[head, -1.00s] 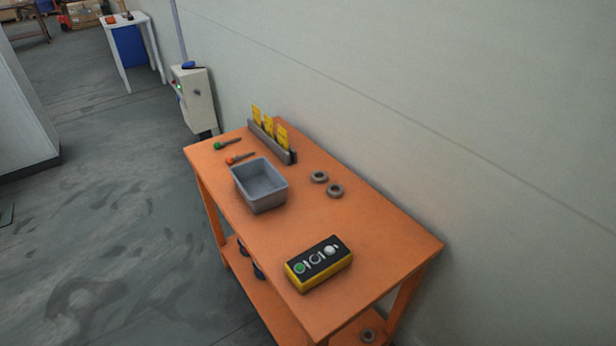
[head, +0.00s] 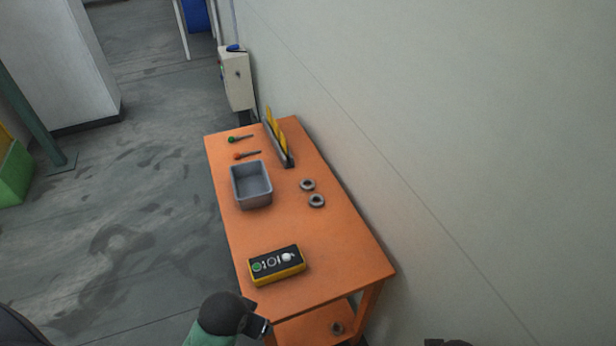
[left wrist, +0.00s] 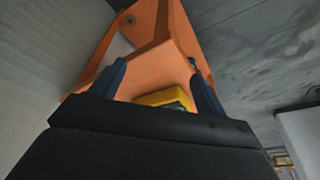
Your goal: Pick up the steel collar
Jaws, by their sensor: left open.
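Two grey rings lie flat on the orange table in the head view, the farther ring (head: 308,185) and the nearer ring (head: 316,201). A third ring (head: 337,328) is on the lower shelf. I cannot tell which of them is the steel collar. My left gripper (head: 262,325) is at the table's near end, well short of the two tabletop rings. In the left wrist view its fingers (left wrist: 158,65) are apart with nothing held between them. My right gripper does not show clearly.
The orange table (head: 340,260) stands along a pale wall. On it are a grey bin (head: 252,186), a yellow-black button box (head: 277,264), a rack with yellow cards (head: 279,140), a green-ended tool (head: 240,138) and an orange-ended tool (head: 246,155). The tabletop's near right part is clear.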

